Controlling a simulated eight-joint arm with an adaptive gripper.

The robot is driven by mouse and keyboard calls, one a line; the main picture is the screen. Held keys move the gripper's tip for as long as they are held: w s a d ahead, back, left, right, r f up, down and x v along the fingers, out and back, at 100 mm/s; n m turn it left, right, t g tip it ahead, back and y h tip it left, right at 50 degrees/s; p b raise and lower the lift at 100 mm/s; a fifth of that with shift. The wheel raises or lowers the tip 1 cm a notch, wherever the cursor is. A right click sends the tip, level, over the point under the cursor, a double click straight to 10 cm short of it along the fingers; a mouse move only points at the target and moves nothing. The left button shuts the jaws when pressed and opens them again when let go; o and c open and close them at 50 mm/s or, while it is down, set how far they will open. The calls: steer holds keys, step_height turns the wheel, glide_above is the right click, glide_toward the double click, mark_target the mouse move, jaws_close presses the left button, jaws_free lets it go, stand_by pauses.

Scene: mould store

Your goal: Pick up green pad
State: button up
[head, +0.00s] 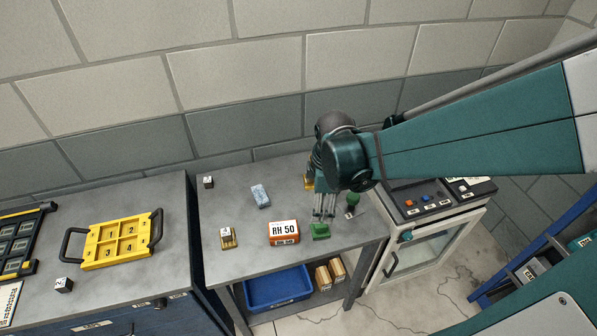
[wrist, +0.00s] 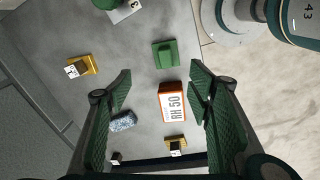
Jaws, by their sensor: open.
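The green pad (head: 320,231) lies on the grey table near its front edge, to the right of the orange-and-white RH 50 box (head: 284,232). In the wrist view the pad (wrist: 165,56) shows a raised block on a flat base. My gripper (head: 324,213) is open above the table, close to the pad in the head view. In the wrist view my gripper (wrist: 161,88) has its fingers spread wide, with the RH 50 box (wrist: 173,103) between them and the pad beyond. Nothing is held.
A blue speckled block (head: 260,196), a small dark cube (head: 208,182) and a yellow holder with a cube (head: 228,239) share the table. Another yellow holder (wrist: 92,63) and a green-knobbed piece (head: 352,199) are near the pad. A white cabinet (head: 412,258) adjoins at right.

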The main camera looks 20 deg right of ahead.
mark_target(321, 224)
steer(key=shift+w+d+f+n+g+b, duration=0.15)
steer(key=shift+f+n+g, duration=0.15)
steer(key=shift+f+n, duration=0.65)
steer(key=shift+f+n+g+b, duration=0.15)
steer(key=shift+f+n+g, duration=0.2)
steer(key=shift+f, duration=1.1)
steer(key=shift+f, duration=1.3)
steer(key=shift+s+f+b, duration=0.2)
steer(key=shift+f+b, duration=0.5)
steer(key=shift+f, duration=1.85)
steer(key=c, duration=1)
